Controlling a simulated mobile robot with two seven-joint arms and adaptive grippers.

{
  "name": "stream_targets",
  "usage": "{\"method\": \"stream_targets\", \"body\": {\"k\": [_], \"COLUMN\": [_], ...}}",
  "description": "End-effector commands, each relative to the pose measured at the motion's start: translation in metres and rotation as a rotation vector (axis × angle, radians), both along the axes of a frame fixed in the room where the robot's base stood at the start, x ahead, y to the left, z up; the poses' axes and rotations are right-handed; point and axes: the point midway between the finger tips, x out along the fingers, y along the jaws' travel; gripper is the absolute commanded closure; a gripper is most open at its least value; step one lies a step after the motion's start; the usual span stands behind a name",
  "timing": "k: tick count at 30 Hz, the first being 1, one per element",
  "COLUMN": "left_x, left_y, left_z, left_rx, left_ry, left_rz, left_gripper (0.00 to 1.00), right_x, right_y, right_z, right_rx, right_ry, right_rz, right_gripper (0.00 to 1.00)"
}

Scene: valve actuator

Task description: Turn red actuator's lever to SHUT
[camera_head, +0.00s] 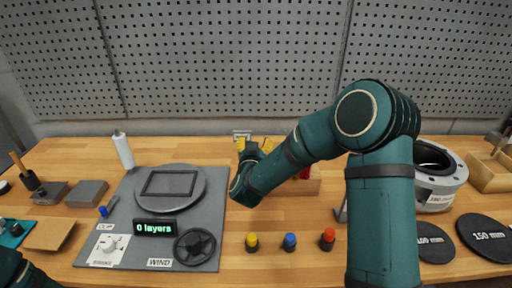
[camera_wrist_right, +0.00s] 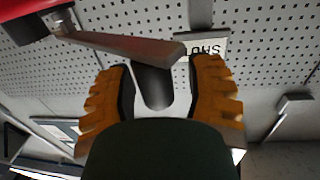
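The red actuator (camera_head: 303,174) is mostly hidden behind my right arm in the head view; a red part (camera_wrist_right: 22,20) shows at the top left of the right wrist view. Its grey lever (camera_wrist_right: 125,45) runs right from there, with its free end just beyond my fingers. The white SHUT label (camera_wrist_right: 205,48) appears upside down behind the lever end, and a white sign (camera_head: 241,134) stands behind the gripper in the head view. My right gripper (camera_wrist_right: 160,90) has its orange fingers spread; it also shows in the head view (camera_head: 254,145). Whether it touches the lever is unclear. My left gripper is out of view.
A grey panel (camera_head: 130,205) with a round plate, display and black handwheel (camera_head: 194,246) lies left. Yellow, blue and red buttons (camera_head: 327,239) line the front. A flanged ring (camera_head: 440,180) and black discs (camera_head: 486,236) are right. A pegboard (camera_head: 220,60) closes the back.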

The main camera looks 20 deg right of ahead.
Motion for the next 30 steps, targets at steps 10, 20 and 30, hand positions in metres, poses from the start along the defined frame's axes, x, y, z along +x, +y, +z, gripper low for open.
{"method": "stream_targets", "body": {"k": [10,20,30], "left_x": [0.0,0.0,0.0], "left_y": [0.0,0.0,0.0], "left_z": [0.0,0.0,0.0], "left_rx": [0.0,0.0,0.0], "left_ry": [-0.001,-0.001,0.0], "left_rz": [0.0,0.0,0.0], "left_gripper": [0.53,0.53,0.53], "right_x": [-0.009,-0.064,-0.102], "right_y": [0.005,0.037,0.058], "right_z": [0.0,0.0,0.0], "right_rx": [0.0,-0.001,0.001], "right_ry": [0.001,0.002,0.0], "right_rz": [0.001,0.004,0.001], "right_gripper": [0.47,0.47,0.47]}}
